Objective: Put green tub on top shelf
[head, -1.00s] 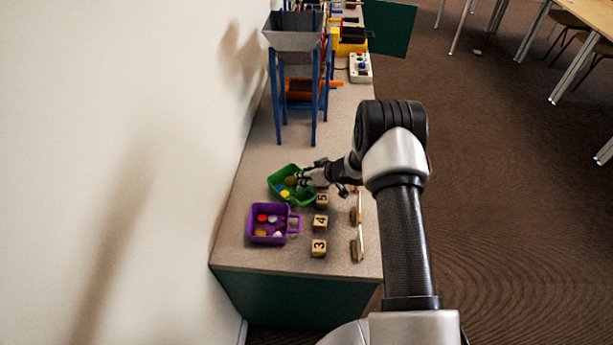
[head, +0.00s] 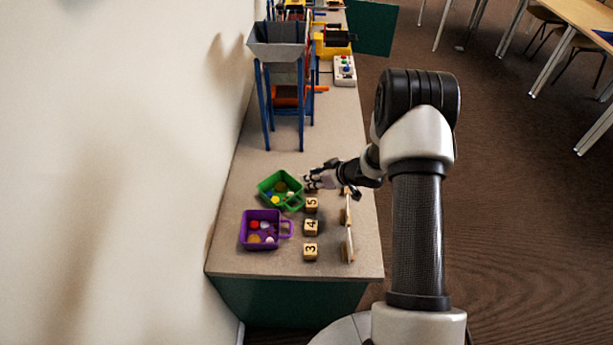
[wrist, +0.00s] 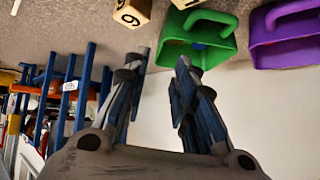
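The green tub (head: 275,199) stands upright on the counter, with small coloured pieces inside and its handle toward the lower right. In the wrist view the tub (wrist: 205,50) lies just beyond my fingertips, its looped handle at the top. My gripper (head: 307,183) is just right of the tub in the head view, apart from it or nearly so. In the wrist view the two fingers of my gripper (wrist: 164,56) are spread with nothing between them. I cannot make out a shelf for certain.
A purple tub (head: 243,241) with pieces stands close by. Number blocks (head: 311,227) and small upright boards (head: 348,243) line the right side. A grey hopper (head: 278,42) on blue legs (head: 266,110) stands behind. A wall borders the left; bare counter lies between tub and hopper.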

